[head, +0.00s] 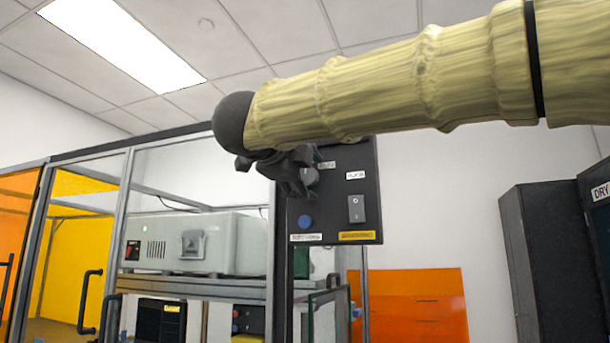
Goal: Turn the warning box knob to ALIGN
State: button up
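The warning box (335,220) is a dark panel mounted on a post, right of the glazed enclosure. It carries a blue round button (305,221), a grey rocker switch (356,208), and white and yellow labels. A grey round knob (309,176) shows in part at the upper left of the panel, and the nearby label is too small to read. My gripper (301,176) is at the knob, in front of the panel's upper left. Its fingers partly cover the knob; whether they touch it or are closed on it I cannot tell. The knob's pointer is hidden.
The framed glass enclosure (128,200) with black handles fills the left, with a grey instrument (190,243) inside on a shelf. A dark cabinet (550,250) stands at the far right. My sleeved arm crosses the upper right.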

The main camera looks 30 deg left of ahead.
jog(key=v, duration=1.2)
jog(key=shift+f, duration=0.15)
dwell(0.5)
